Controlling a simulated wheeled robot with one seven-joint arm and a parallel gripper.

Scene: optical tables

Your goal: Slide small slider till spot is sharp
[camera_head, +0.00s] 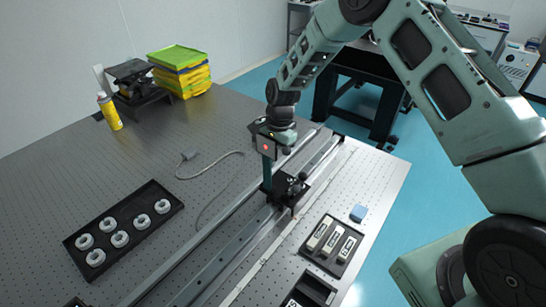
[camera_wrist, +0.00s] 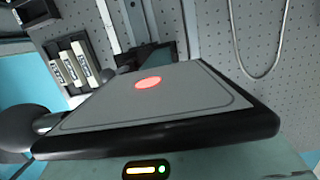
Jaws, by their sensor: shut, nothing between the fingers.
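A dark upright screen head (camera_head: 270,147) with a red spot on its face stands above the long rail (camera_head: 215,257). In the wrist view its grey face (camera_wrist: 195,98) fills the middle, and the red spot (camera_wrist: 148,83) is a bright oval with a paler middle; its exact sharpness is hard to judge. A small black slider carriage (camera_head: 286,190) with a knob sits on the rail below. My gripper (camera_head: 276,129) is shut and empty, close to the screen head. Its fingertips are not clear, and I cannot tell whether they touch anything.
A black tray of white rings (camera_head: 124,228) lies at the left, and a tray of labelled blocks (camera_head: 333,244) right of the rail. Yellow trays (camera_head: 181,72) are stacked at the back.

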